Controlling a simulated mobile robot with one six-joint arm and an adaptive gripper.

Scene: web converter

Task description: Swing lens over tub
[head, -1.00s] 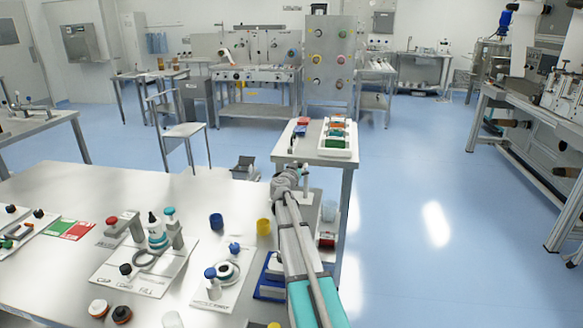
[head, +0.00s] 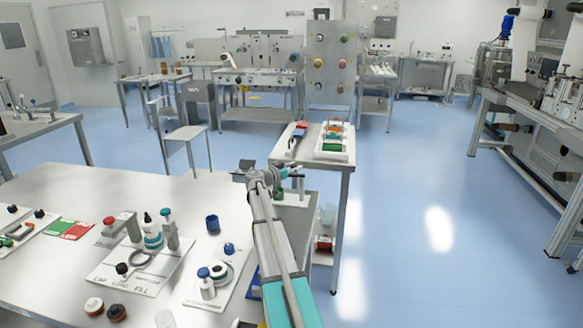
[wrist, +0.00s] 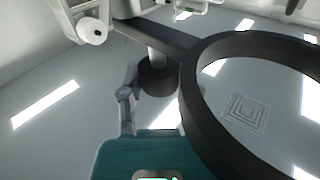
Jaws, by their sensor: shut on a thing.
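A dark ring-shaped lens (wrist: 192,105) fills the right of the wrist view. A flat bar joins it to a black collar on a pale post. The teal and grey end of my gripper (wrist: 155,172) shows at the bottom edge, below the ring; its finger contact is out of sight. In the head view my gripper (head: 248,176) is past the table's far right corner, small and partly hidden by my arm. It is shut, apparently on the lens mount.
A white board (head: 135,285) with a ring, bottles and knobs lies on the near table (head: 60,195). A further table (head: 308,155) holds a white tray (head: 350,152). Blue floor at right is open.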

